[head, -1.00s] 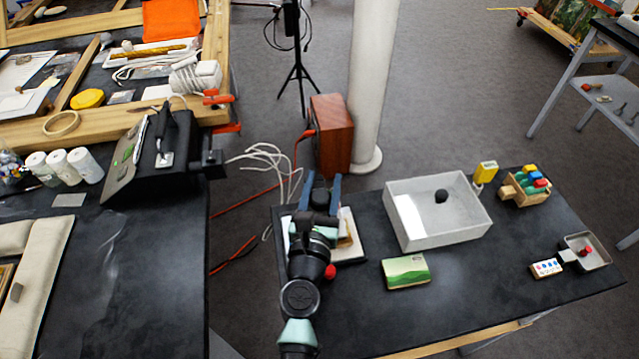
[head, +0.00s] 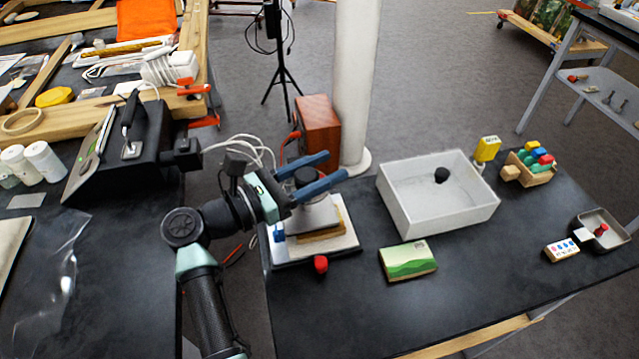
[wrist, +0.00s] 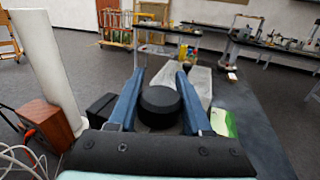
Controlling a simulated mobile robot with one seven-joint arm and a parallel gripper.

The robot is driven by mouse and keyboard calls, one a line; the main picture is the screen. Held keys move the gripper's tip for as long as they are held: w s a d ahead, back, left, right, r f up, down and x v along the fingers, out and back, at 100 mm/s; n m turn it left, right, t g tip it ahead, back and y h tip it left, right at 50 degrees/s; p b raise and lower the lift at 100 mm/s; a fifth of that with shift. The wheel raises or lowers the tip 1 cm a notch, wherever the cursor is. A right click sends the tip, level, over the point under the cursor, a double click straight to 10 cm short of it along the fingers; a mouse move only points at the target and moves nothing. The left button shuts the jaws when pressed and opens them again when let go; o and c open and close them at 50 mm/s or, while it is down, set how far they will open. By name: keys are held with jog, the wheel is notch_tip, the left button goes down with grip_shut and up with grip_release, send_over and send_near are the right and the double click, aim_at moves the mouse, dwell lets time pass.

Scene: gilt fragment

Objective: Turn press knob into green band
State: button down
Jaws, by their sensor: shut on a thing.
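The press (head: 318,217) stands on the near left part of the right table, with a grey body, a tan layer and a pale base. Its round black knob (head: 307,176) is on top. My gripper (head: 336,165) reaches it from the left, its two blue fingers on either side of the knob. In the wrist view the knob (wrist: 160,106) sits between the fingers of my gripper (wrist: 160,72), which is shut on it. A red knob (head: 320,265) is at the press's front edge. I cannot make out a green band on the press.
A white-walled tray (head: 450,225) with a black lump and a green-and-yellow box (head: 408,262) lie right of the press. A wooden crate of coloured bottles (head: 530,167) is farther right. A wooden box (head: 318,128) and white column (head: 357,80) stand behind. The table's front is clear.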

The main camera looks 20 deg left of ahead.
jog(key=m+g+h+b, duration=0.1)
jog(key=g+b, duration=0.1)
jog(key=b, duration=0.2)
jog(key=m+g+h+b, duration=0.2)
jog(key=b, duration=0.2)
jog(key=s+f+m+g+h+b, duration=0.1)
jog(key=m+g+h+b, duration=0.1)
jog(key=b, duration=0.2)
jog(key=shift+d, duration=0.35)
jog(key=m+g+b, duration=0.1)
jog(key=g+b, duration=0.1)
jog(key=b, duration=0.1)
jog(key=m+g+h+b, duration=0.1)
jog(key=b, duration=0.2)
jog(key=s+m+g+h+b, duration=0.1)
jog(key=g+b, duration=0.1)
jog(key=b, duration=0.1)
jog(key=shift+d+r+m+g, duration=0.25)
jog(key=shift+r+m+g, duration=0.05)
jog(key=shift+m, duration=0.1)
jog(key=shift+s+r+m+g+b, duration=0.2)
jog(key=shift+m+g+b, duration=0.4)
jog(key=shift+g+b, duration=0.4)
jog(key=shift+c, duration=1.6)
grip_release()
jog(key=shift+d, duration=0.15)
jog(key=shift+w, duration=0.1)
